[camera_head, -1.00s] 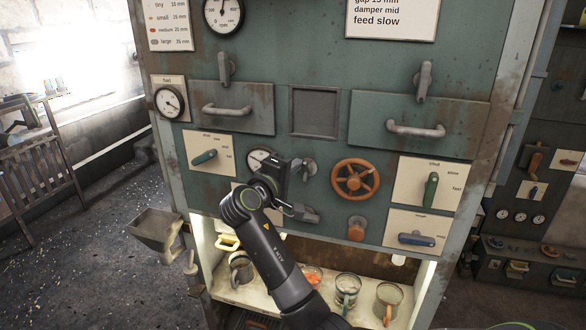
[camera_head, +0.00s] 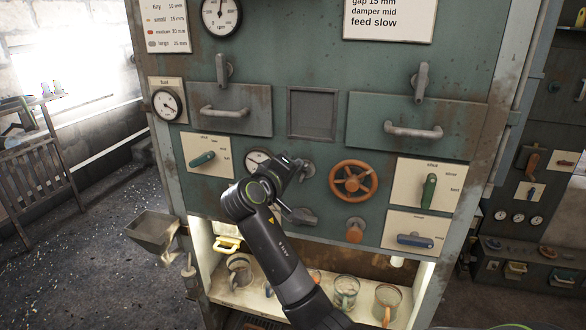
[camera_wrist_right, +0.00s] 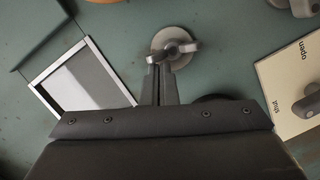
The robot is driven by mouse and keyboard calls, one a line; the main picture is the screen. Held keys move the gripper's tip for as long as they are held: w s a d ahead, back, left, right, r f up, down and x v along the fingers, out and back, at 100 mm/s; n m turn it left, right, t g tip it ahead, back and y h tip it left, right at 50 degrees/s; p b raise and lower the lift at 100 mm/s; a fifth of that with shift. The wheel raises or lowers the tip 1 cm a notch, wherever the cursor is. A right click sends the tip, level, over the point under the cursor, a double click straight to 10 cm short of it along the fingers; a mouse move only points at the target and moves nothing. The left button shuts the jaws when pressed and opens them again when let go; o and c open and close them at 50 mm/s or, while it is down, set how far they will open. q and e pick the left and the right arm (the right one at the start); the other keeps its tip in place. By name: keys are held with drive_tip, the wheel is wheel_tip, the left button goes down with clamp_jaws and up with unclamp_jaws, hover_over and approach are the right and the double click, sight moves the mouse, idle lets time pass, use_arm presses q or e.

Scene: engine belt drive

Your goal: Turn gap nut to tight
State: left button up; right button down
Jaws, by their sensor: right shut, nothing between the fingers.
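The gap nut seems to be the small round grey fitting (camera_head: 307,171) on the green panel, left of the orange handwheel; no label for it is readable. It shows with a raised grey grip in the right wrist view (camera_wrist_right: 174,44). My right gripper (camera_head: 298,165) is at its left side in the head view. In the wrist view the fingers (camera_wrist_right: 160,72) are shut together, with tips overlapping the nut's lower edge in the picture. Nothing is between them, and whether they touch the nut is unclear. My left gripper is not in view.
An orange handwheel (camera_head: 353,181) and orange knob (camera_head: 355,230) are close to the right. A gauge (camera_head: 257,160) and grey lever (camera_head: 298,215) are partly behind my arm. A plate marked open and shut (camera_wrist_right: 292,85) shows in the wrist view. Mugs (camera_head: 346,290) stand on the shelf below.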

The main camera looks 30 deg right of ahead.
drive_tip(key=shift+s+d+m+t+y, duration=0.3)
drive_tip(key=shift+s+m+y, duration=0.15)
drive_tip(key=shift+m, duration=1.05)
drive_tip(key=shift+s+d+m+t+y, duration=0.35)
drive_tip(key=shift+m+y, duration=0.2)
drive_tip(key=shift+m, duration=0.95)
drive_tip(key=shift+s+d+m+t+y, duration=0.3)
drive_tip(key=shift+m+y, duration=0.2)
drive_tip(key=shift+m, duration=1)
drive_tip(key=shift+s+d, duration=0.15)
drive_tip(key=shift+s, duration=0.05)
drive_tip(key=shift+p, duration=0.35)
